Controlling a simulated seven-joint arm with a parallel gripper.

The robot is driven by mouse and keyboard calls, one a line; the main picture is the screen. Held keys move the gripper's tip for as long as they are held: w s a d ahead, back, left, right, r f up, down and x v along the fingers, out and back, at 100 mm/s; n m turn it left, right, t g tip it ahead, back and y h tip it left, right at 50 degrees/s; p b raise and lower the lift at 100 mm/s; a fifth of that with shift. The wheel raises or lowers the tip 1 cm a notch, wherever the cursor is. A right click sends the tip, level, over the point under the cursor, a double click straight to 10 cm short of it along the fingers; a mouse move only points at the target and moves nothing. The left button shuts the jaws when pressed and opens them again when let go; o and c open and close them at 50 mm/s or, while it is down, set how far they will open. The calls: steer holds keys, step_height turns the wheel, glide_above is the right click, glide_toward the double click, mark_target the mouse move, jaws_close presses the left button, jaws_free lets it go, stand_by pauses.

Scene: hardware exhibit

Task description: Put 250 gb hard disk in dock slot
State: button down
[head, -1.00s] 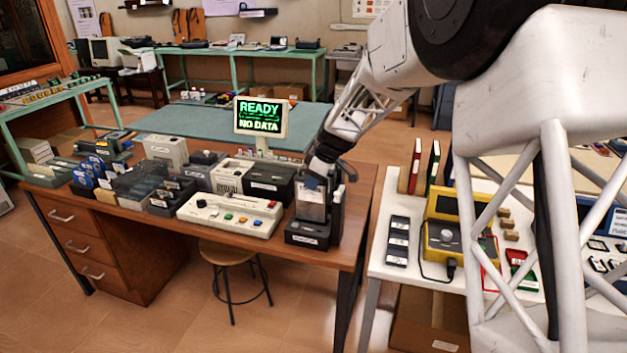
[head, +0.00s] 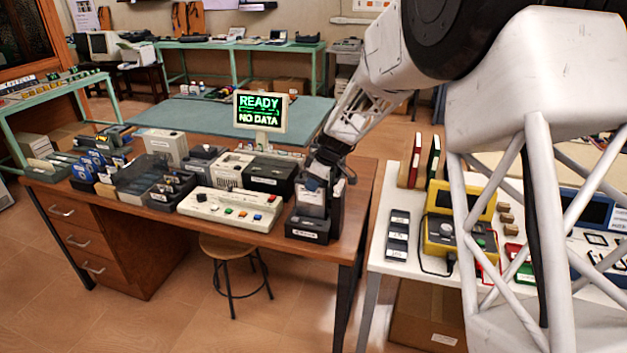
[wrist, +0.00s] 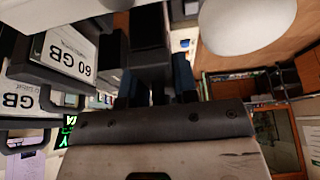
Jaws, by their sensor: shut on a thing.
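The dock (head: 308,230) is a black block with a white label at the front right corner of the wooden desk. A hard disk with a pale face (head: 312,198) stands upright at it, and a dark upright piece (head: 335,200) stands just to its right. My gripper (head: 316,180) is right above the dock, fingers pointing down, shut on a hard disk at its top end. In the wrist view the two blue fingertips (wrist: 157,80) close on a dark thing. I cannot read the held disk's label or tell how deep it sits in the slot.
In the wrist view a disk labelled 60 GB (wrist: 65,50) is close to the left of the fingers. A cream button console (head: 230,207) stands left of the dock. The monitor (head: 261,112) reads READY, NO DATA. A white table (head: 385,268) is at the right.

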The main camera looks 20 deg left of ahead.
steer(key=shift+f, duration=0.85)
steer(key=c, duration=0.8)
jaws_free()
steer(key=shift+r, duration=4)
steer(key=shift+d, duration=0.1)
